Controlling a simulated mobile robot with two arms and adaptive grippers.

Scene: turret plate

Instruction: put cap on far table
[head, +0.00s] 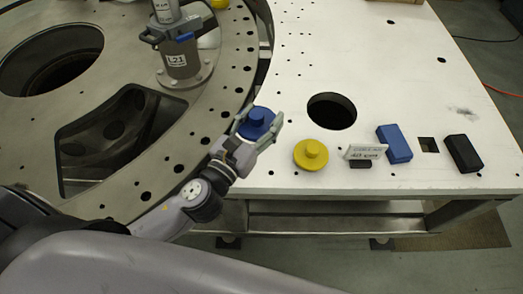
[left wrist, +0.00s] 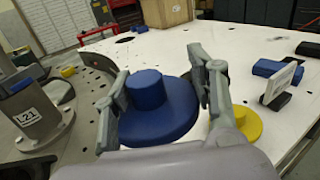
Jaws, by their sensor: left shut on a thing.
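A blue cap (head: 256,123), a wide disc with a round knob, is between the fingers of my left gripper (head: 260,124). The gripper is shut on it; the cap also shows in the left wrist view (left wrist: 158,108), a finger at each side. In the head view it lies over the near left corner of the white table (head: 420,80), beside the turret plate's rim (head: 232,88). I cannot tell whether it touches the table. A yellow cap (head: 311,154) of like shape sits on the table to its right. My right gripper is not in view.
Right of the yellow cap are a small sign (head: 365,152), a blue block (head: 395,144) and a black block (head: 464,153). The table has a large round hole (head: 332,111). A flanged post marked L21 (head: 184,60) stands on the plate. The table's middle is clear.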

